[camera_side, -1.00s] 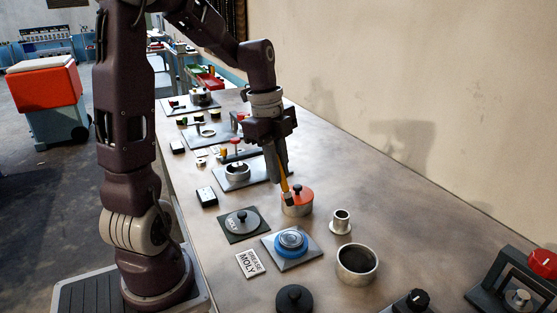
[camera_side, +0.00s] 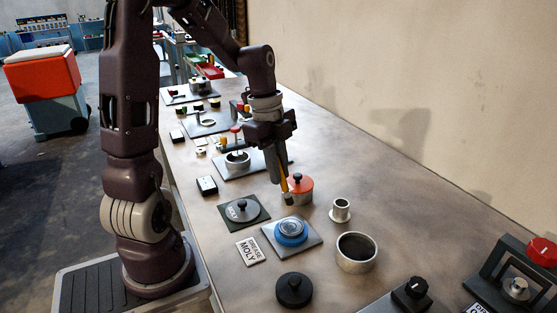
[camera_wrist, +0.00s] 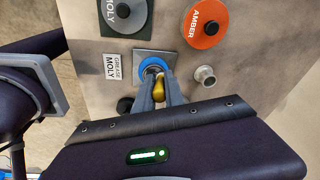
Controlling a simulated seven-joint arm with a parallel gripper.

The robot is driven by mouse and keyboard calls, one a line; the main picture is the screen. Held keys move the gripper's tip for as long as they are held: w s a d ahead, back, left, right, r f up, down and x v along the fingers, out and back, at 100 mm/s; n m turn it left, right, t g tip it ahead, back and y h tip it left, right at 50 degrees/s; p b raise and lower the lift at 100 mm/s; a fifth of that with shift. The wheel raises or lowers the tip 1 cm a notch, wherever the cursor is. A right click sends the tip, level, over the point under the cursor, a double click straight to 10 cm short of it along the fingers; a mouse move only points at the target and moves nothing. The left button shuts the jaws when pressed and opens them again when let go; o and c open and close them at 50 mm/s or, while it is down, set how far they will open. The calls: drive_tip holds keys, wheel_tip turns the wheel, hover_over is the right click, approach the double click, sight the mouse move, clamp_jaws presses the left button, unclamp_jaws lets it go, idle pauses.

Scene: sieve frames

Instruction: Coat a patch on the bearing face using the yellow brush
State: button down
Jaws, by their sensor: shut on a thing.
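My gripper (camera_side: 280,174) is shut on the yellow brush (camera_side: 285,186), which points down with its dark tip low. In the side view the tip overlaps the front of the orange-lidded pot; I cannot tell its exact height. The bearing (camera_side: 291,239) is a blue ring with a pale centre on a square grey plate, in front of the brush in the side view. In the wrist view the yellow brush (camera_wrist: 158,91) shows between my fingers (camera_wrist: 161,88), and the bearing's blue ring (camera_wrist: 146,66) lies just beyond, partly hidden by them.
The orange lid reads AMBER (camera_wrist: 194,33). A grey-lidded MOLY pot (camera_side: 233,214) stands left of the bearing. A card (camera_side: 250,251) reads GREASE MOLY. A metal spool (camera_side: 340,211), an open metal cup (camera_side: 356,265) and a black knobbed lid (camera_side: 294,291) stand nearby.

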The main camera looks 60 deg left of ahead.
drive_tip(key=shift+d+f, duration=0.65)
drive_tip(key=shift+d, duration=0.35)
drive_tip(key=shift+d+f, duration=0.7)
drive_tip(key=shift+d, duration=0.25)
drive_tip(key=shift+d+f, duration=0.65)
drive_tip(key=shift+d, duration=0.35)
drive_tip(key=a, duration=0.6)
drive_tip(key=shift+r, duration=4.1)
drive_tip(key=shift+d, duration=0.1)
